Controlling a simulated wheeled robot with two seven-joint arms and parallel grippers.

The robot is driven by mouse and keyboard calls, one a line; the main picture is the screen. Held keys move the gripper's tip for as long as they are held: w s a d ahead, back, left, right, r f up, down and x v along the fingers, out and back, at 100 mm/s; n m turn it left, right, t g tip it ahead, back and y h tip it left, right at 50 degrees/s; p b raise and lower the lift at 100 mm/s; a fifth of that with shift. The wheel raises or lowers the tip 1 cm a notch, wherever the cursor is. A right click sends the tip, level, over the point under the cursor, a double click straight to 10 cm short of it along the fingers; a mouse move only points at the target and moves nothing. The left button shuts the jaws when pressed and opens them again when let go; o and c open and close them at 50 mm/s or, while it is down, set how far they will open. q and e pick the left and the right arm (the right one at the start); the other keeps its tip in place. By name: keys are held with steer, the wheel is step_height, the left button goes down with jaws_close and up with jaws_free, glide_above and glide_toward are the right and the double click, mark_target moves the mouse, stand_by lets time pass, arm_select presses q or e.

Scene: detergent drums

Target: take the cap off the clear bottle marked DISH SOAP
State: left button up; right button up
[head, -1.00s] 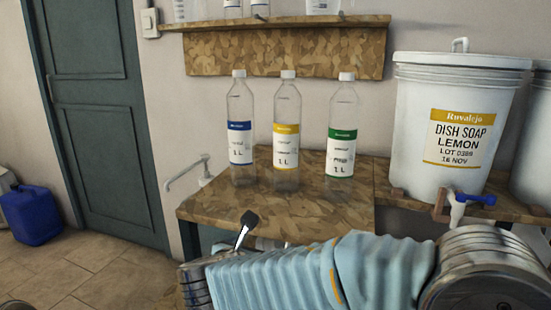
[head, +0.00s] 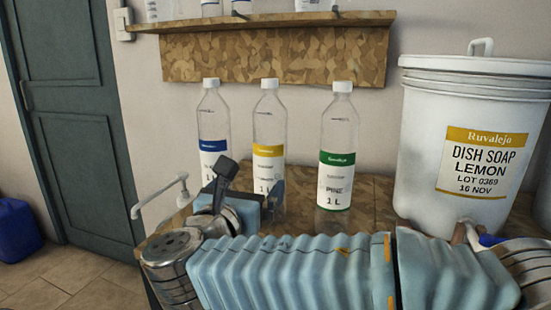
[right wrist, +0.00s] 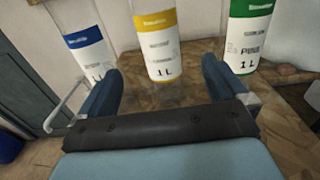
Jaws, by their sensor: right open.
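Three clear bottles with white caps stand upright in a row on the bench (head: 372,190). The left has a blue label (head: 213,120), the middle a yellow label (head: 269,117), the right a green label (head: 338,120) reading PINE. I cannot read DISH SOAP on any bottle; the small print is blurred. My right gripper (head: 251,180) is open and empty, in front of the yellow-label bottle and low by its label. In the right wrist view the yellow-label bottle (right wrist: 158,45) shows between and beyond the fingers; its cap is out of frame. My left gripper is not in view.
A white drum (head: 425,130) labelled DISH SOAP LEMON stands at the right, partly behind my arm. A wall shelf (head: 275,20) with containers is above the bottles. A pale bent pipe (head: 160,192) is at the bench's left. A blue can (head: 16,230) stands on the floor.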

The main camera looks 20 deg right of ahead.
mark_target(266, 166)
steer(key=x, duration=0.7)
steer(key=shift+w+d+r+p, duration=0.15)
steer(key=shift+w+d+p, duration=0.1)
steer(key=shift+p, duration=0.1)
steer(key=p+x, duration=0.1)
steer(key=x, duration=0.5)
steer(key=shift+w+a, duration=0.1)
steer(key=shift+w, duration=0.05)
steer(key=c, duration=0.9)
